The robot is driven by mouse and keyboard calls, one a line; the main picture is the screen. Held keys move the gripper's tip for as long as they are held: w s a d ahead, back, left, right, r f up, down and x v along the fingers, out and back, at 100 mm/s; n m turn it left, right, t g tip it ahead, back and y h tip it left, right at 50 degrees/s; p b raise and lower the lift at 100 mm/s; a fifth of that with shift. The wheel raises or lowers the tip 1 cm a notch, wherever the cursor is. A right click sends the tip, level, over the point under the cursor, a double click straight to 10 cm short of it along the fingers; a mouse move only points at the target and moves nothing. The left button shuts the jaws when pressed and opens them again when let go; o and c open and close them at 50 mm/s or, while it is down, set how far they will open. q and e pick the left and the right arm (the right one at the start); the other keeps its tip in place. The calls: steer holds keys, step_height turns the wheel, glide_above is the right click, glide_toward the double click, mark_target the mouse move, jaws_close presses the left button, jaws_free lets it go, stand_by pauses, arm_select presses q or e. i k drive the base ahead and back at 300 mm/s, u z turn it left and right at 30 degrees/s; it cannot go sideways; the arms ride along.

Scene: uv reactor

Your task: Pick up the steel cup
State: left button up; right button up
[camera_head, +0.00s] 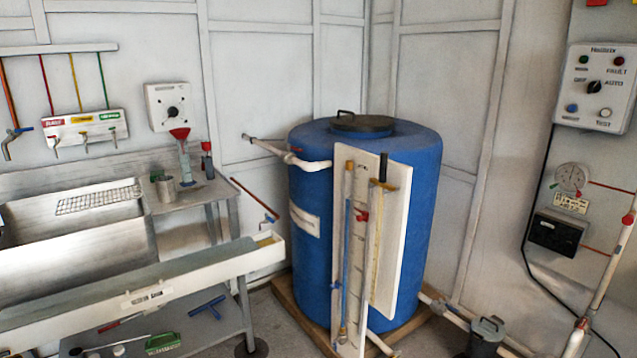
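The steel cup (165,188) is a small grey metal cylinder with what looks like a handle on its left side. It stands upright on a small grey metal side table (203,194) at the left of the view, beside the sink. Nothing touches it from above. Neither of my grippers shows in the head view.
A clear cylinder with a red funnel (180,135) and a red-topped bottle (207,160) stand just right of the cup. A steel sink (75,235) with a wire rack (98,198) lies left. A white trough (140,290) runs in front. A blue tank (415,220) stands right.

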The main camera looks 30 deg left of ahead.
mark_target(165, 184)
steer(key=u, duration=0.55)
steer(key=i, duration=1.4)
steer(key=u, duration=1.1)
